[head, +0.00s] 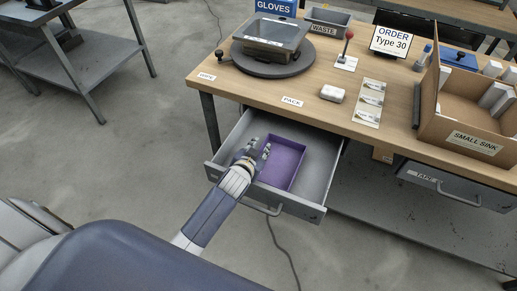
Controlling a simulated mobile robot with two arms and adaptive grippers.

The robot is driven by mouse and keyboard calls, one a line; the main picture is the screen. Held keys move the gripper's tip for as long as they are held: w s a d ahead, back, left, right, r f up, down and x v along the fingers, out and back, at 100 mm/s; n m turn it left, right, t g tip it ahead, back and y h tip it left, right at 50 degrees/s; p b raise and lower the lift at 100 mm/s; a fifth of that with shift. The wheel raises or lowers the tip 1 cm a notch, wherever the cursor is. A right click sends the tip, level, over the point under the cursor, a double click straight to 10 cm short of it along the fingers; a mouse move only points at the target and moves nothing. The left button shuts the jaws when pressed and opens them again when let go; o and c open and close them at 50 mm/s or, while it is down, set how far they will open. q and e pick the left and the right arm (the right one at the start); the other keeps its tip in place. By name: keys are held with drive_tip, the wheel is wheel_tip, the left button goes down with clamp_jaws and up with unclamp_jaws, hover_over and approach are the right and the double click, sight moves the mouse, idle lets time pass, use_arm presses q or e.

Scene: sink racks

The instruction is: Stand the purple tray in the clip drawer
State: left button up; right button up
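The purple tray (285,163) is inside the pulled-out grey drawer (319,160) under the left part of the bench. It looks upright, with its open side up, and sits around the middle of the drawer. My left gripper (259,148) is over the drawer at the tray's left side. Its two fingers look apart, and I see nothing held between them. Whether a finger touches the tray wall I cannot tell. The gripper and wrist hide part of the tray's left side and the drawer front. No clip label can be read on this drawer. My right gripper is not in view.
The wooden bench top (290,103) overhangs the drawer's back. On it are a turntable (272,68), a red-knobbed lever (347,50) and a small sink carton (470,118). A shut tape drawer (455,188) is at right. Open floor lies in front.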

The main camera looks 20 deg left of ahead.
use_arm(q)
drive_tip(key=shift+r, duration=0.25)
drive_tip(key=p+v, duration=0.1)
drive_tip(key=v, duration=1.1)
drive_tip(key=shift+f, duration=0.1)
